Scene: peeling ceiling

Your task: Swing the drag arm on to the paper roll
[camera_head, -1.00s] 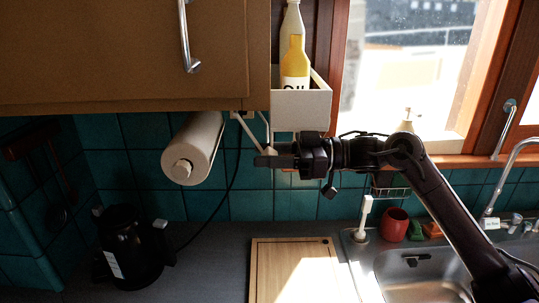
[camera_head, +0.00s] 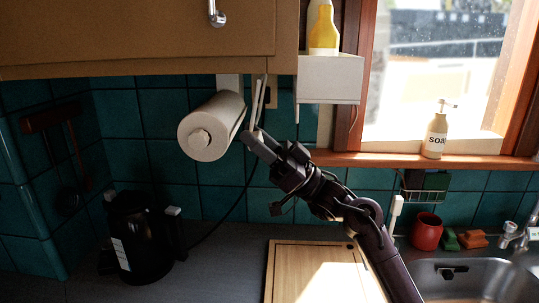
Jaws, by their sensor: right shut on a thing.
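The white paper roll (camera_head: 222,122) hangs under the cupboard on its holder, with its round end facing me. The drag arm (camera_head: 257,101) is a thin pale bar that hangs down just right of the roll. A narrow gap seems to remain between its upper part and the roll. My right gripper (camera_head: 254,141) is shut on the lower end of the drag arm, close to the roll's right side. Its fingers hide that end, and I cannot tell whether it touches the roll. My left gripper is not in view.
The brown cupboard (camera_head: 130,35) is right above the roll. A white box shelf (camera_head: 330,80) with an oil bottle (camera_head: 323,28) is at the right. A black kettle (camera_head: 138,238) and a wooden cutting board (camera_head: 300,268) are on the counter below.

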